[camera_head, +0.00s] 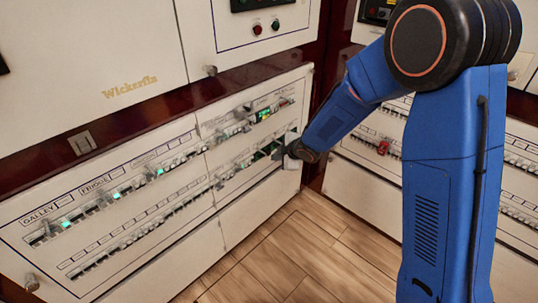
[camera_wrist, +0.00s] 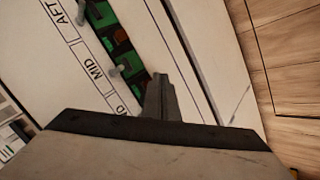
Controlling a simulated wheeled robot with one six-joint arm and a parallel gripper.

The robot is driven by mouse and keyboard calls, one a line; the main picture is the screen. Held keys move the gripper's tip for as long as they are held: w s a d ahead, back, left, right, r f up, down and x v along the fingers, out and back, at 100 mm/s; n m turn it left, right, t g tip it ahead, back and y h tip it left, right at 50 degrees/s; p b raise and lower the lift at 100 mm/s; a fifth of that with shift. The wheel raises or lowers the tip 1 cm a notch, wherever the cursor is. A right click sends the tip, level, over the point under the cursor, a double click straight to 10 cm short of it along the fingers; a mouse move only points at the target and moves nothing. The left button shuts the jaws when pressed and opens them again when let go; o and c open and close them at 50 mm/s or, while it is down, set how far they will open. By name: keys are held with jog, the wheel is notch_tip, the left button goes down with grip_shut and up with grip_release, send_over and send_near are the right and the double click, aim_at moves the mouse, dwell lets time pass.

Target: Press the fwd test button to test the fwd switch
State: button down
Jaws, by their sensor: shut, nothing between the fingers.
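My gripper (camera_wrist: 161,98) is shut and empty, with its fingertips close to the white panel, just right of the lower end of a breaker row (camera_wrist: 125,48). I cannot tell whether the tips touch. The row has green and dark modules with grey levers and small orange-red marks. Labels beside it read AFT (camera_wrist: 66,14) and MID (camera_wrist: 96,69). A third label (camera_wrist: 122,111) is mostly hidden by my gripper; only its last letter, seemingly D, shows. The fwd test button cannot be made out. In the head view, my gripper (camera_head: 281,152) is at the right end of the lower right row.
The breaker panel (camera_head: 150,262) has several rows, with labels such as GALLEY and FRIDGE at left. Another breaker panel (camera_head: 355,190) with a red part (camera_head: 383,147) stands behind my arm. Wooden floor (camera_head: 290,255) is clear below.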

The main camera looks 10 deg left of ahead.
jog(key=shift+w+a, duration=0.1)
dwell(0.3)
jog(key=shift+w+a, duration=0.15)
jog(key=shift+a, duration=0.1)
jog(key=shift+d, duration=0.1)
dwell(0.3)
jog(key=shift+s+d, duration=0.25)
jog(key=shift+d, duration=0.1)
jog(key=shift+s+d, duration=0.95)
jog(key=shift+d, duration=0.2)
jog(key=shift+s+d, duration=0.9)
jog(key=shift+d, duration=0.2)
jog(key=shift+d, duration=0.1)
